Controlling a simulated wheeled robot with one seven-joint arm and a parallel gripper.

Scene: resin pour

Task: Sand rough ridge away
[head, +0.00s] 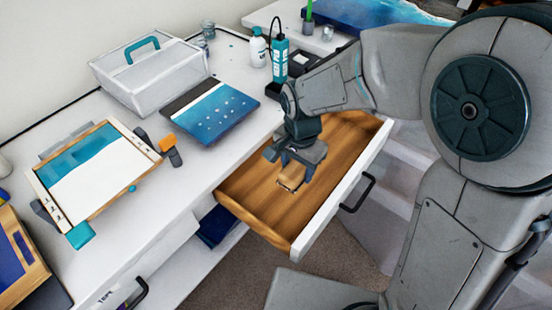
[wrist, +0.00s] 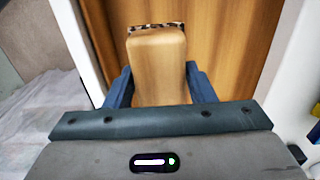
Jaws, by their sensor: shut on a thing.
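My gripper (head: 291,172) is inside or just over the open wooden drawer (head: 250,196), pointing down. In the wrist view my gripper (wrist: 158,80) is shut on a light wooden block (wrist: 157,52), with a dark finger on each side. A dark speckled strip shows at the block's far end, like a sanding face. The block also shows below my gripper in the head view (head: 291,184). I cannot tell whether it touches the drawer floor. A framed panel (head: 108,180), blue at the top and white below, lies clamped on the bench at left. I cannot make out a ridge on it.
A blue board with white spots (head: 213,115) lies on the white bench behind the drawer. A clear lidded box (head: 150,78), a teal bottle-like tool (head: 280,58) and a white bottle (head: 258,48) stand further back. The drawer's white front (head: 340,190) stands close to my gripper.

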